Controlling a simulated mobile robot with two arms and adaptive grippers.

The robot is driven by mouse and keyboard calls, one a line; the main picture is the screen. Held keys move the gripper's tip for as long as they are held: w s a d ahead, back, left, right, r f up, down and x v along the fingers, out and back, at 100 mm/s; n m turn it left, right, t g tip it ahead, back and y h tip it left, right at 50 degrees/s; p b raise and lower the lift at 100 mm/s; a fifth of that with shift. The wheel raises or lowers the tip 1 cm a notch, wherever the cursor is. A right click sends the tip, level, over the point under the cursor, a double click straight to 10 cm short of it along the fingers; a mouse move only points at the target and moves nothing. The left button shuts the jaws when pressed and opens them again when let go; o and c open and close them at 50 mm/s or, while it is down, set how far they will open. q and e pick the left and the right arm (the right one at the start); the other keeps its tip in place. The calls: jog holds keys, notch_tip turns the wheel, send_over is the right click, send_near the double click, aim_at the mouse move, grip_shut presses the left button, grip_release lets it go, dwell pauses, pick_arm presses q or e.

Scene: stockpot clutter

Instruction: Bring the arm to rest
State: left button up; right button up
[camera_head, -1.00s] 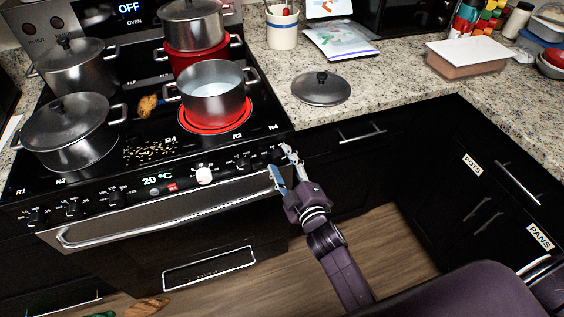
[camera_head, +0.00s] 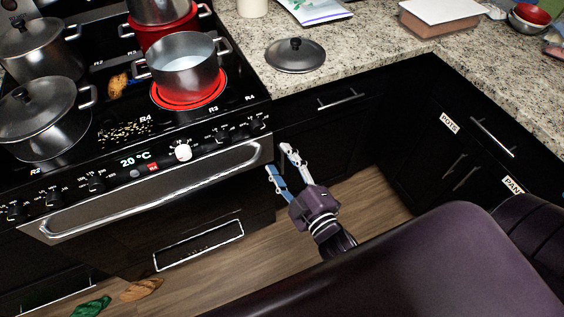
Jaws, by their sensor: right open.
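My right gripper (camera_head: 282,160) is open and empty. It hangs in the air in front of the stove's right front corner and the black cabinets, with its fingers pointing up and away from me. It appears clear of the oven handle (camera_head: 150,190) and the knobs. My purple right arm fills the lower right of the view and hides part of the floor and cabinets. My left gripper is not in view.
An open pot (camera_head: 182,68) of liquid stands on a glowing red burner (camera_head: 215,97). A lidded pot (camera_head: 38,120) stands at the stove's left. A loose lid (camera_head: 295,54) lies on the granite counter (camera_head: 365,62). Bread (camera_head: 141,289) and a green item (camera_head: 91,306) lie on the floor.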

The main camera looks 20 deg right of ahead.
jog(key=shift+s, duration=0.15)
dwell(0.4)
jog(key=s+a+f+m+g, duration=0.15)
jog(key=s+f+g, duration=0.3)
jog(key=f, duration=1.05)
jog(key=s+f+m+g, duration=0.3)
jog(key=s+f, duration=0.2)
jog(key=f, duration=1.1)
jog(key=s+d+f+m+g, duration=0.1)
jog(key=s+d+f+g, duration=0.1)
jog(key=s+f, duration=0.4)
jog(key=s+d+f+m+g+h, duration=0.1)
jog(key=s+f+g, duration=0.3)
jog(key=s, duration=0.9)
jog(key=s+d+f+m+g, duration=0.3)
jog(key=s+f, duration=0.6)
jog(key=s, duration=0.1)
jog(key=shift+d+f+h, duration=0.25)
jog(key=shift+d+h, duration=0.05)
jog(key=shift+d, duration=0.05)
